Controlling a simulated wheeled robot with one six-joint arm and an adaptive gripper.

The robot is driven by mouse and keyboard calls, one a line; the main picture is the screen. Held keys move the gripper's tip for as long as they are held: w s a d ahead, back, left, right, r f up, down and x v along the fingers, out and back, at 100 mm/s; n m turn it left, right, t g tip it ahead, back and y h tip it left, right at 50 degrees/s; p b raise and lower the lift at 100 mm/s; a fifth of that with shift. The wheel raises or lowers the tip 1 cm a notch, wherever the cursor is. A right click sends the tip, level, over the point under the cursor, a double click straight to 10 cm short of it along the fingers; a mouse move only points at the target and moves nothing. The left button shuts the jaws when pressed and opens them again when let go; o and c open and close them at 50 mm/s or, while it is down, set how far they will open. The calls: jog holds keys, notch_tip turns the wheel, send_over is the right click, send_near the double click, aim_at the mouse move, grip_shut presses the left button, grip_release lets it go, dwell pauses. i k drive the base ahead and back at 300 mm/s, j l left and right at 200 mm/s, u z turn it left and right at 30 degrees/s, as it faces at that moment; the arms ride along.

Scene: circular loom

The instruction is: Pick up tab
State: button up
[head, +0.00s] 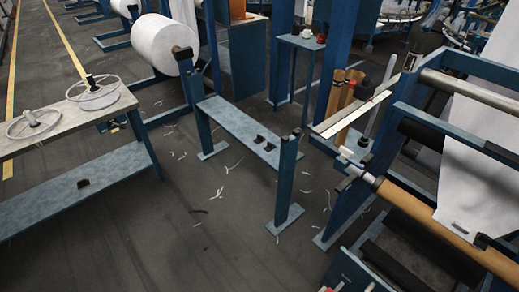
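I cannot tell for certain which thing is the tab. Small black pieces (262,141) lie on the low blue bench in the middle. Another small dark piece (83,183) lies on the lower shelf of the table at the left. A small white piece (345,152) shows by the end of the brown roller at the right. My gripper is not visible in the head view, so its state and hold are hidden.
A table (60,128) with two wire-rimmed reels stands at the left. A large white roll (165,44) hangs behind it. Blue posts and a brown roller (430,212) crowd the right. Dark floor (150,235) with white scraps is open at the front left.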

aim_at(270, 147)
jog(key=i+j, duration=0.1)
jog(key=j, duration=0.2)
jog(key=i+j, duration=0.15)
jog(key=j, duration=0.2)
jog(key=i+j, duration=0.1)
jog(key=j, duration=0.2)
jog(key=i+j, duration=0.65)
jog(key=j, duration=0.15)
jog(key=i+j, duration=0.75)
jog(key=i, duration=0.45)
jog(key=i+j, duration=0.15)
jog(key=i, duration=0.35)
